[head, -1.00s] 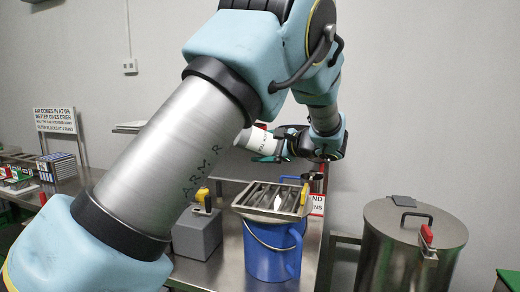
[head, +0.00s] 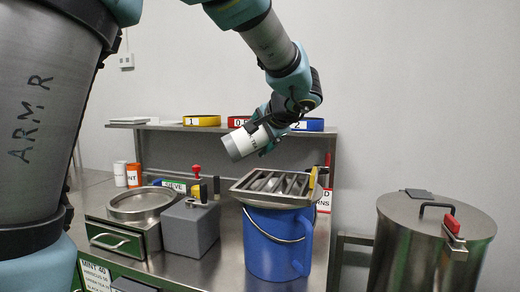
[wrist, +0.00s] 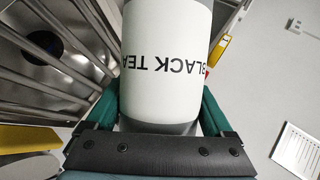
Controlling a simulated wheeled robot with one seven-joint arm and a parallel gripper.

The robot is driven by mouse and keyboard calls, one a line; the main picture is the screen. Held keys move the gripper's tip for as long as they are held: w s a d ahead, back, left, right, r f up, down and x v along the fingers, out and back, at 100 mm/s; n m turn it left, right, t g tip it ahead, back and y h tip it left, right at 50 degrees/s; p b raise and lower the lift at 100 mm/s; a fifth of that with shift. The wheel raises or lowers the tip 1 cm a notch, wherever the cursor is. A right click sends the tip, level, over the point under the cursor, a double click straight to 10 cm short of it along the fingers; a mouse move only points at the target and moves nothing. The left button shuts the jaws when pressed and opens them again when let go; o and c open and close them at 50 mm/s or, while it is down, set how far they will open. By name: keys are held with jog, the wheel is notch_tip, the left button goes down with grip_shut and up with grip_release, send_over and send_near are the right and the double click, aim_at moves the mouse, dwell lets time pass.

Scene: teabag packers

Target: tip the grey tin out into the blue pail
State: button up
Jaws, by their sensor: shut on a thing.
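My gripper (head: 266,134) is shut on the grey tin (head: 234,147). The tin has a white wrap and lies tilted, its grey end pointing left and a little down. In the wrist view the tin (wrist: 165,50) fills the middle between my fingers, its label reading BLACK TEA. The blue pail (head: 276,250) stands upright on the steel bench, below and slightly right of the tin. A metal slatted grate (head: 245,197) lies across the pail's top. The inside of the tin and most of the pail's inside are hidden.
A grey block (head: 190,232) with a black-and-yellow handle stands left of the pail. A round sieve (head: 140,203) sits further left. A lidded steel drum (head: 430,250) stands right. A shelf with coloured trays (head: 202,121) runs behind. Air around the tin looks clear.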

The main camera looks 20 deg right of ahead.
jog(key=n+h+b, duration=0.1)
jog(key=b, duration=0.3)
jog(key=f+n+h+b, duration=0.1)
jog(key=h+b, duration=0.1)
jog(key=b, duration=0.2)
jog(key=shift+d+n+g+b, duration=0.15)
jog(key=shift+n+g+b, duration=0.15)
jog(key=shift+n+b, duration=0.1)
jog(key=n+h+b, duration=0.1)
jog(key=b, duration=0.1)
jog(key=d+r+h+b, duration=0.1)
jog(key=n+h+b, duration=0.1)
jog(key=b, duration=0.1)
jog(key=shift+s+d+r+n+b, duration=0.15)
jog(key=shift+r+n+b, duration=0.15)
jog(key=shift+r+b, duration=0.05)
jog(key=shift+d+r+n+h+b, duration=0.2)
jog(key=shift+r+n+h+b, duration=0.15)
jog(key=shift+h+b, duration=0.25)
jog(key=shift+s+r+g, duration=0.1)
jog(key=shift+r+g, duration=0.05)
jog(key=shift+g, duration=0.15)
jog(key=shift+r, duration=0.1)
